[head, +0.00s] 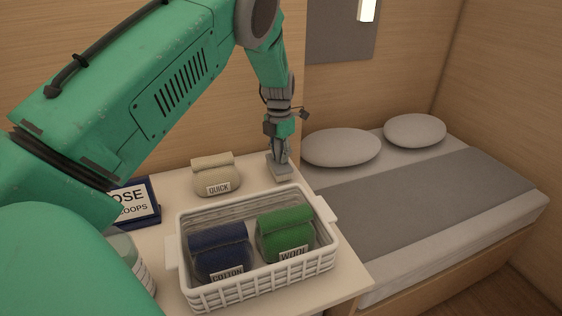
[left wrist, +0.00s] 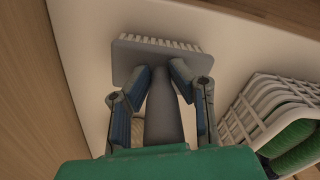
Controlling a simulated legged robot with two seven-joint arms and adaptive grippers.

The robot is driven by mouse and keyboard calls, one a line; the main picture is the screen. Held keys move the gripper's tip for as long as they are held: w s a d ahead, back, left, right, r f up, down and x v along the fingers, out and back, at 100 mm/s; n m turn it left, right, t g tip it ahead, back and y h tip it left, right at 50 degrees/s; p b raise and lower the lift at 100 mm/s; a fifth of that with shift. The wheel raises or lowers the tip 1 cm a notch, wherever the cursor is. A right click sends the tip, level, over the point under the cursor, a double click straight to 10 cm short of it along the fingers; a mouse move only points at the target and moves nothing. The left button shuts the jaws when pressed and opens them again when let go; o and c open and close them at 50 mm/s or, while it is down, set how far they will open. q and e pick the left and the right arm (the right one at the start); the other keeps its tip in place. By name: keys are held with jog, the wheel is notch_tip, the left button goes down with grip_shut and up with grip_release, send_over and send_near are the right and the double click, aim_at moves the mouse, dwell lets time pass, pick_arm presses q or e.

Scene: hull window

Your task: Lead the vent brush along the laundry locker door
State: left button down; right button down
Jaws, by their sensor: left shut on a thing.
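The vent brush is grey with a flat head and a row of pale bristles; it shows in the left wrist view (left wrist: 160,55) and, small, in the head view (head: 281,173). My left gripper (head: 279,155) is shut on its handle, which runs between the fingers in the left wrist view (left wrist: 164,85). The brush head is low at the back right of the white top; whether it touches the surface I cannot tell. A plain wood panel (head: 200,125) stands behind; I cannot tell whether it is the laundry locker door. My right gripper is not in view.
A white basket (head: 262,280) with a blue COTTON bag (head: 220,250) and a green WOOL bag (head: 285,232) stands just in front of the brush. A beige QUICK bag (head: 215,172) is left of it. A bed (head: 430,200) lies right of the white top (head: 345,272).

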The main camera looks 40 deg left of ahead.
pick_arm(q)
jog(key=r+p, duration=0.2)
jog(key=r, duration=0.1)
jog(key=r+p, duration=0.1)
jog(key=shift+d+r, duration=0.15)
jog(key=shift+d, duration=0.25)
jog(key=shift+a+r+p, duration=0.1)
jog(key=shift+r+p, duration=0.55)
jog(key=shift+a+r, duration=0.1)
jog(key=shift+r, duration=0.05)
jog(key=shift+a, duration=0.1)
jog(key=shift+r+p, duration=0.2)
jog(key=shift+p, duration=0.15)
notch_tip(320, 180, up, 5)
jog(key=p, duration=0.4)
jog(key=shift+f, duration=0.2)
jog(key=shift+f, duration=0.15)
